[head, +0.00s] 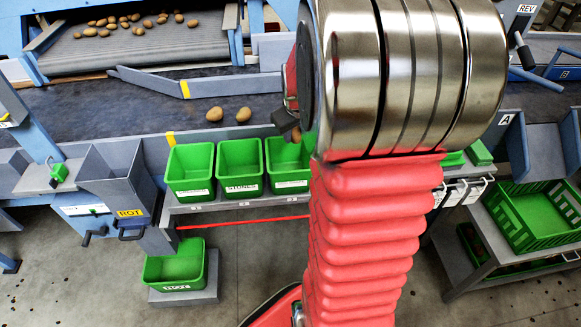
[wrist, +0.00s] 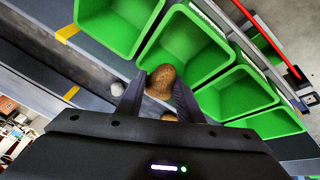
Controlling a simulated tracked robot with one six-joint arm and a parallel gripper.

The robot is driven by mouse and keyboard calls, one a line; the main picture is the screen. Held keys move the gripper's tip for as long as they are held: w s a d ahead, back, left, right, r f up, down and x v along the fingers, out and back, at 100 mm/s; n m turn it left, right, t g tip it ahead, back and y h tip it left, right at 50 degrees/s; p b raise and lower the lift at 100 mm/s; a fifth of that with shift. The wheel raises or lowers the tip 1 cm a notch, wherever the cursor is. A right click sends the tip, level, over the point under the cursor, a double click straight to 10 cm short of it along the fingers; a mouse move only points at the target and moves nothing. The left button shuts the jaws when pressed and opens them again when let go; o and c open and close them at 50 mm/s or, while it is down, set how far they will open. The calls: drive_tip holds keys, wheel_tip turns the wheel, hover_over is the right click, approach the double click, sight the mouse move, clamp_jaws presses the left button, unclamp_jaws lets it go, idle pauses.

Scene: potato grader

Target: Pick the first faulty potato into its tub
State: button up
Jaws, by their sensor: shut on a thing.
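My gripper (wrist: 160,92) is shut on a brown potato (wrist: 162,78), which sits between the two dark fingers in the wrist view. The potato shows against the near edge of a green tub (wrist: 200,70), above the strip between tubs and belt. In the head view my gripper (head: 291,122) is beside the belt, largely hidden by my own arm, with a bit of the potato (head: 296,135) showing. Green tubs stand in a row: left (head: 189,182), middle (head: 240,180) and right (head: 288,175). Their labels are too small to read surely.
Two potatoes (head: 214,114) lie on the dark belt (head: 150,105); more lie on the upper conveyor (head: 85,62). A grey chute marked ROT (head: 118,185) stands left, above a low green tub (head: 175,270). A green crate (head: 530,215) is at right. My arm blocks the centre.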

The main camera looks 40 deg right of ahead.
wheel_tip(320, 180, down, 6)
drive_tip(key=shift+r, duration=0.1)
idle(0.5)
drive_tip(key=o, duration=1.1)
drive_tip(key=shift+o, duration=0.2)
drive_tip(key=v, duration=1.3)
drive_tip(key=shift+s+a+r, duration=0.15)
drive_tip(key=shift+a+r, duration=0.05)
drive_tip(key=shift+r, duration=0.05)
